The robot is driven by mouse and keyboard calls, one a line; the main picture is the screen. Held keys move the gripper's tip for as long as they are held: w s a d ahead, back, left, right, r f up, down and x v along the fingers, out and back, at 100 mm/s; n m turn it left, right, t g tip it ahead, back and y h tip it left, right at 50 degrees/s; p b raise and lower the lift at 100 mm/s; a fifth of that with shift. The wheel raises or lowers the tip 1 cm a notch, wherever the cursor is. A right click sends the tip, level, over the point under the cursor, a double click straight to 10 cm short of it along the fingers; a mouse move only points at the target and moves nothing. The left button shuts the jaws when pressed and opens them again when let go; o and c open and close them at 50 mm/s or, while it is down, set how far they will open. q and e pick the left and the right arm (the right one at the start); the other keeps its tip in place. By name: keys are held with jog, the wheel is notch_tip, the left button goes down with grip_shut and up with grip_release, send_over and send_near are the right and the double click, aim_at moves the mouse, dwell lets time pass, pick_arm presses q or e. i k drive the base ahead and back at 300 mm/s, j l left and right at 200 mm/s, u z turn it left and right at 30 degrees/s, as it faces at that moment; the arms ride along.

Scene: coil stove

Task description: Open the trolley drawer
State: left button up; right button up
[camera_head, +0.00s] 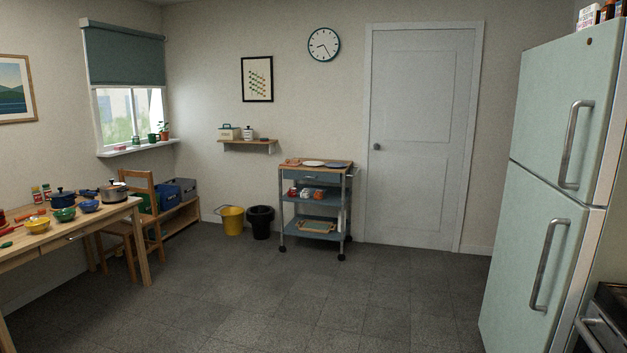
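The trolley (283,211) stands against the back wall, left of the door. It has a wooden top, blue-grey shelves and dark wheels. Its drawer (312,175) sits just under the top and looks closed, with a small handle at the middle of its front. Plates lie on the top, small items on the middle shelf and a tray on the bottom shelf. Neither of my grippers is in the head view. The trolley is well across the room.
Grey floor (300,300) is clear up to the trolley. A yellow bucket (232,220) and a black bin (260,222) stand left of it. A wooden table (110,212) and chair (152,215) are at left. A mint fridge (545,190) and a stove (606,318) are at right.

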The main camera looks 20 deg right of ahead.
aim_at(287, 174)
jog(key=i+l+z, duration=0.45)
jog(key=i+z, duration=0.15)
jog(key=i, duration=0.2)
jog(key=i+z, duration=0.45)
jog(key=i, duration=4.25)
